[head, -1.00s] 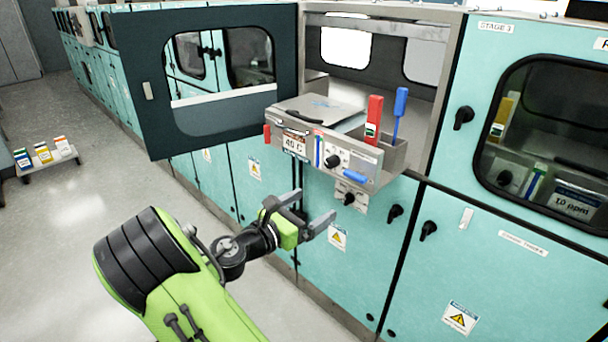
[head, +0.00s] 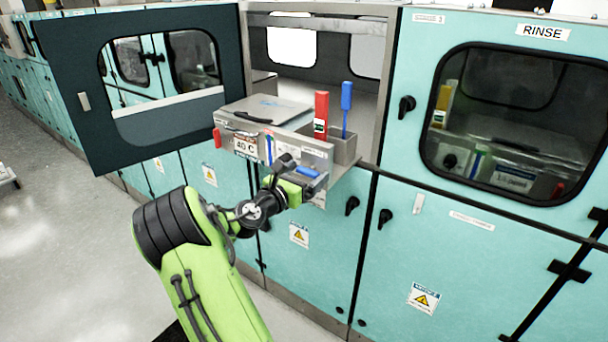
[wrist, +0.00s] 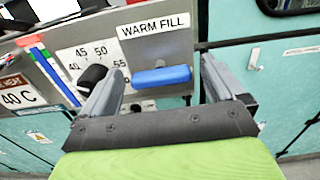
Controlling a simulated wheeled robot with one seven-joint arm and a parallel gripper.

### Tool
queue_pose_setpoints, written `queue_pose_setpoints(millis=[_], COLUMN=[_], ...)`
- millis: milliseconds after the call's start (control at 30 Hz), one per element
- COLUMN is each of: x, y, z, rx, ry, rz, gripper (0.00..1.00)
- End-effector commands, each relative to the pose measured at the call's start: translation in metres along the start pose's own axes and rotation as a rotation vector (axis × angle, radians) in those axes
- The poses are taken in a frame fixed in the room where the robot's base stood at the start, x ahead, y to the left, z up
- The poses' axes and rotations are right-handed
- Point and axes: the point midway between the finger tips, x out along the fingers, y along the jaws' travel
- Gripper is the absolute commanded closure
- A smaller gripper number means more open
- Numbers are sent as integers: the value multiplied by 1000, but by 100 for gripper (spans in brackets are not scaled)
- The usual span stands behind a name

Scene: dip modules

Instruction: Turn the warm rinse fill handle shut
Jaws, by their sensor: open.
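The blue handle (wrist: 161,77) lies about level on a grey panel under a "WARM FILL" label (wrist: 153,25). In the head view the same blue handle (head: 308,172) is at the lower right of the pulled-out module's front. My gripper (wrist: 162,66) is open, with one finger left and one right of the handle in the wrist view. Nothing is seen held, and I cannot tell whether a finger touches the handle. In the head view my gripper (head: 303,168) is up at the module front and partly covers the panel.
A black knob (wrist: 93,76) with a temperature scale sits just left of the handle, near the left finger. A red tool (head: 321,112) and a blue tool (head: 346,100) stand in a holder above. The dark door (head: 70,110) stands open at left. A "RINSE" cabinet is at right.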

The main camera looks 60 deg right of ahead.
Motion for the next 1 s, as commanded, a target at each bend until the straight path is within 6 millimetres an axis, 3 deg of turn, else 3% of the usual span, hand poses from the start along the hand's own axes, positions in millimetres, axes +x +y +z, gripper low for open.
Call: queue_pose_setpoints(millis=[133, 500, 1000], x=[0, -1, -1], y=[0, 0, -1], z=[0, 0, 0], rx=[0, 0, 148], ry=[1, 1, 2], rz=[0, -1, -2], gripper=[4, 60, 60])
